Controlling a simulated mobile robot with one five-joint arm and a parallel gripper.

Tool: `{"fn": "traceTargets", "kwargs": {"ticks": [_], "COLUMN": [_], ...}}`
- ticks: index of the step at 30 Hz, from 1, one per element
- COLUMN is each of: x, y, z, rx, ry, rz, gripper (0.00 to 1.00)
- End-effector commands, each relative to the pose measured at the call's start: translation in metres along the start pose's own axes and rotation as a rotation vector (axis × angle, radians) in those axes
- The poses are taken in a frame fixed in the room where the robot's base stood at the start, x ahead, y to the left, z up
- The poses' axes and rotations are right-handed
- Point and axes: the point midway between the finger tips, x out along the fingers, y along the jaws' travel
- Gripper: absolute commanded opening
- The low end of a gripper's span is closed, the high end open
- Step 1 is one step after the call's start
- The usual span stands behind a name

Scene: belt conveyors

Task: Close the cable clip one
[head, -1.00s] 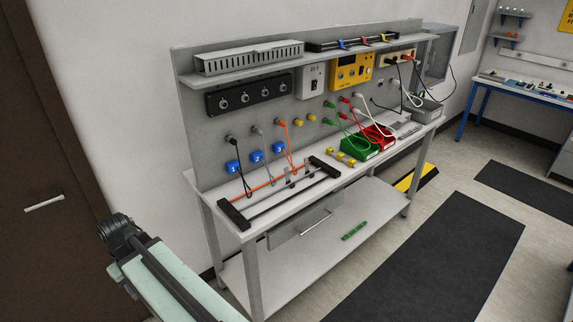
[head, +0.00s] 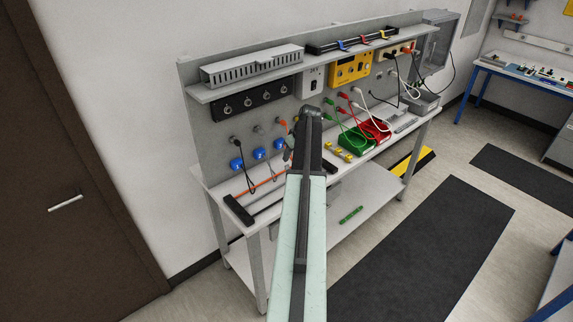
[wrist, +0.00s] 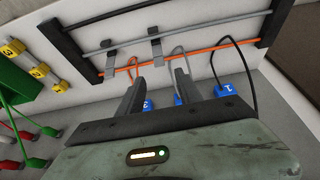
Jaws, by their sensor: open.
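Two grey cable clips, a left one (wrist: 110,56) and a right one (wrist: 156,46), sit along an orange cable (wrist: 205,48) in the wrist view. I cannot tell which clip is number one, or whether either is fully closed. My gripper (wrist: 158,77) is open and empty, its two fingers apart, pointing toward the cable and clips without visibly touching them. In the head view my arm hides the clips and part of the frame; the orange cable (head: 262,186) shows left of it.
Blue numbered tags (wrist: 226,90) with hanging leads are close to the fingers. A black lead (wrist: 247,75) loops at right. The frame's black end bar (wrist: 72,52) stands left. Yellow blocks (wrist: 38,71) and a green bin (head: 354,143) are on the bench.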

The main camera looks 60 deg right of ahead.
Motion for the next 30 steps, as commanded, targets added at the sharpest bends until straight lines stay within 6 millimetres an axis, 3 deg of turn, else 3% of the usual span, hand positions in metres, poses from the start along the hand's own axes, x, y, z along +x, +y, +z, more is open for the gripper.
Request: {"fn": "traceTargets", "kwargs": {"ticks": [12, 21, 22, 26, 29, 30], "x": [0.072, 0.073, 0.073, 0.073, 0.073, 0.071], "y": [0.0, 0.0, 0.0, 0.0, 0.0, -0.01], "z": [0.003, 0.001, 0.001, 0.001, 0.001, 0.005], "rx": [0.001, 0.002, 0.002, 0.002, 0.002, 0.002], "ry": [-0.001, -0.001, -0.001, -0.001, -0.001, 0.0], "rz": [0.0, 0.0, 0.0, 0.0, 0.0, -0.001], "gripper": [0.42, 0.42, 0.39, 0.03, 0.0, 0.0]}}
